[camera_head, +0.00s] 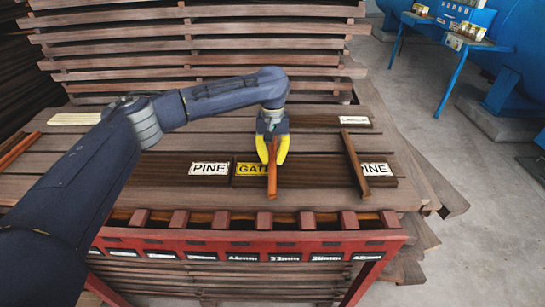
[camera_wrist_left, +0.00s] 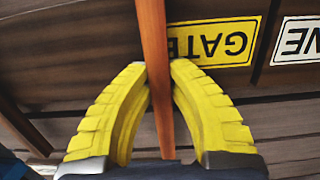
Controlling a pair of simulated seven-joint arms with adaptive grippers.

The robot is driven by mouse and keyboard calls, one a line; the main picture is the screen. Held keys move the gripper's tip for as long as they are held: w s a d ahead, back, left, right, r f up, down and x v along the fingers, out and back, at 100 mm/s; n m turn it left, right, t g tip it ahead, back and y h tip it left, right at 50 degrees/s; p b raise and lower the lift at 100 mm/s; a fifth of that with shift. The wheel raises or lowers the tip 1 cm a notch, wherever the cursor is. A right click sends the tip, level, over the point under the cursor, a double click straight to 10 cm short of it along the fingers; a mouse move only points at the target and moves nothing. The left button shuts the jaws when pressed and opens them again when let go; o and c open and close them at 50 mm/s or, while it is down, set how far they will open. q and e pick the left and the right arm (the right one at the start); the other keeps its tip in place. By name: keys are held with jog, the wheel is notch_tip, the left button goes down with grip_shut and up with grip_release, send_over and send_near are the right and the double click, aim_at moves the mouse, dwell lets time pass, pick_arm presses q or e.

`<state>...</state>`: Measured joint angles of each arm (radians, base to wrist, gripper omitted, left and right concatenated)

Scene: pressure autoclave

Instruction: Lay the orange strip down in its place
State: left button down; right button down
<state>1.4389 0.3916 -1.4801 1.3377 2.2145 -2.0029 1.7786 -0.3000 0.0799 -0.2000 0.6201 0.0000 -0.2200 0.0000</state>
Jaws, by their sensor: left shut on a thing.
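In the left wrist view, the fingers of my left gripper (camera_wrist_left: 158,70) are closed on both sides of the orange strip (camera_wrist_left: 154,32). The strip covers part of the yellow GATE label (camera_head: 248,170), which also shows upside down in the left wrist view (camera_wrist_left: 215,42). Whether the strip's lower end touches the boards cannot be told. My right gripper is not in view.
White PINE labels (camera_head: 209,168) sit either side on dark boards. A brown strip (camera_head: 355,163) lies across the boards at right. A red rack (camera_head: 250,240) with several labelled slots stands in front. Other reddish strips (camera_head: 18,150) lie at far left. Stacked planks (camera_head: 200,45) rise behind.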

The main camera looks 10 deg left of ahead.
aim_at(273, 153)
pick_arm(q)
jog(key=shift+f, duration=0.15)
jog(key=c, duration=1.3)
grip_release()
jog(key=shift+c, duration=0.2)
notch_tip(273, 153, up, 12)
jog(key=w, duration=0.1)
jog(key=shift+w, duration=0.2)
jog(key=shift+a, duration=0.1)
